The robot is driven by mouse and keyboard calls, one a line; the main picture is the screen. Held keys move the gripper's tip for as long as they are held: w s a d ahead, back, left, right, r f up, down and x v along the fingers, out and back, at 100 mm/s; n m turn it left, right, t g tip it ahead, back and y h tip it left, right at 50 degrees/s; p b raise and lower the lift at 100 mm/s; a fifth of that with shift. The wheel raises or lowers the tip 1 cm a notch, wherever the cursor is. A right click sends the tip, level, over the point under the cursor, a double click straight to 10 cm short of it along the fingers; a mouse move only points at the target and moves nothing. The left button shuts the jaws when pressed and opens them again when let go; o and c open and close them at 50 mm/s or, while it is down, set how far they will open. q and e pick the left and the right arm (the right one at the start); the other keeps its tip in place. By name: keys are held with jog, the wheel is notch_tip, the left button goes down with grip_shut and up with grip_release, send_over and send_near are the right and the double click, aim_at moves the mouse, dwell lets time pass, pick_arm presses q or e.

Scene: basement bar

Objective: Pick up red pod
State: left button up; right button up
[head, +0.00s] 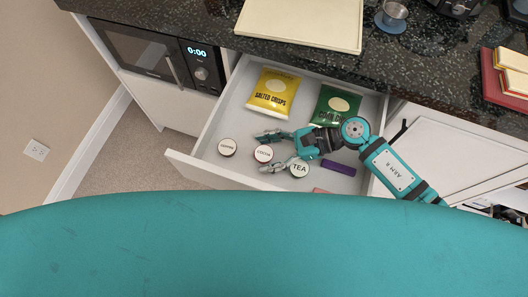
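The red pod (263,153), round with a pale labelled top and a red rim, is in the open drawer (213,120). A brown-rimmed pod (227,147) lies to its left, and a dark-rimmed pod marked TEA (299,168) lies to its right. My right gripper (266,153) reaches in from the right. Its fingers are spread, one tip on the far side of the red pod and one on the near side. I cannot tell whether they touch it or how high they are above it. My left gripper is not in view.
A yellow crisps bag (273,92) and a green bag (335,105) lie at the back of the drawer. A purple block (338,168) is near my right wrist. The dark countertop (200,22) overhangs behind, with a microwave (145,55) at left.

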jog(key=c, duration=0.7)
jog(key=shift+o, duration=0.2)
